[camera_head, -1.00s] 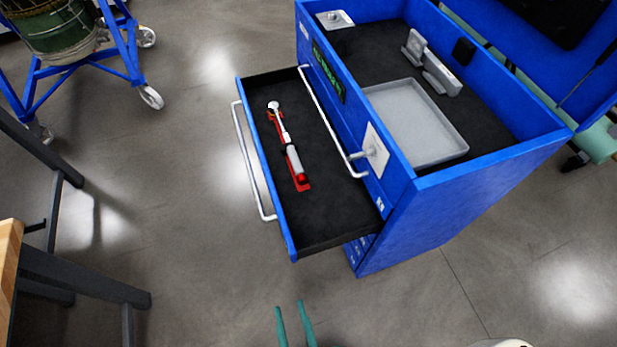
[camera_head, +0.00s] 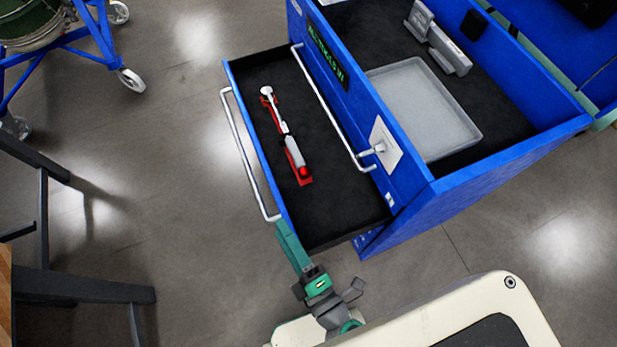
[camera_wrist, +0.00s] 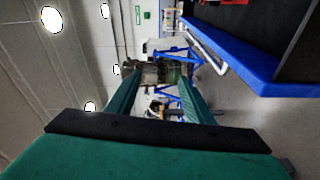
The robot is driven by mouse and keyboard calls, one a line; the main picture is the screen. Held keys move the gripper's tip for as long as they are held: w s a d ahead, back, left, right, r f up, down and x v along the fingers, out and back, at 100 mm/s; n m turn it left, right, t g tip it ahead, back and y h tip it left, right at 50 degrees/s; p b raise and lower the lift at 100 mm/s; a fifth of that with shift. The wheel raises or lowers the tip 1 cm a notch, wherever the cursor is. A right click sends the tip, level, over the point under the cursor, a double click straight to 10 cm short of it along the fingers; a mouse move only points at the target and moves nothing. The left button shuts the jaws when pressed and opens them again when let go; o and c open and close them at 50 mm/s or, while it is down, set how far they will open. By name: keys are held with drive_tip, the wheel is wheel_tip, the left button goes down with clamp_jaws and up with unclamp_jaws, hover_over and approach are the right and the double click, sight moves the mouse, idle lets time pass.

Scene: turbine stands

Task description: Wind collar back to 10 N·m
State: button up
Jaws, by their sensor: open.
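A torque wrench (camera_head: 291,147) lies in the open top drawer (camera_head: 330,205) of the blue cabinet, on a red holder (camera_head: 308,181). It has a round silver head, a pale grip and a red end. The collar and its scale are too small to read. My gripper (camera_head: 283,236) is at the drawer's near front corner, outside the drawer and apart from the wrench. In the wrist view, my gripper (camera_wrist: 160,80) shows two green fingers spread with nothing between them. The drawer front (camera_wrist: 240,75) is at upper right there, with a bit of red inside.
The drawer's long handle (camera_head: 247,155) runs along its front. The blue cabinet (camera_head: 470,190) holds a grey tray (camera_head: 425,108) and a grey device (camera_head: 437,40) on top. A dark-legged table (camera_head: 85,287) stands at lower left. A blue wheeled stand (camera_head: 85,45) is at upper left.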

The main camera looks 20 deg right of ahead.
drive_tip(key=w+d+f+n+g, duration=0.1)
drive_tip(key=w+d+f+n, duration=0.25)
drive_tip(key=n, duration=0.65)
drive_tip(key=n+g+h, duration=0.2)
drive_tip(key=n+g, duration=0.1)
drive_tip(key=n, duration=0.4)
approach(307, 176)
drive_tip(key=shift+s+a+r, duration=0.1)
drive_tip(key=shift+s+r, duration=0.15)
drive_tip(key=shift+s, duration=0.25)
drive_tip(key=shift+s+a+r, duration=0.1)
drive_tip(key=shift+s+r, duration=0.2)
drive_tip(key=shift+s, duration=0.2)
drive_tip(key=shift+w+d+f, duration=0.1)
drive_tip(key=shift+w+d, duration=0.05)
drive_tip(key=shift+w, duration=0.05)
drive_tip(key=x, duration=1)
drive_tip(key=shift+w+f, duration=0.1)
drive_tip(key=shift+f, duration=0.15)
drive_tip(key=c, duration=1)
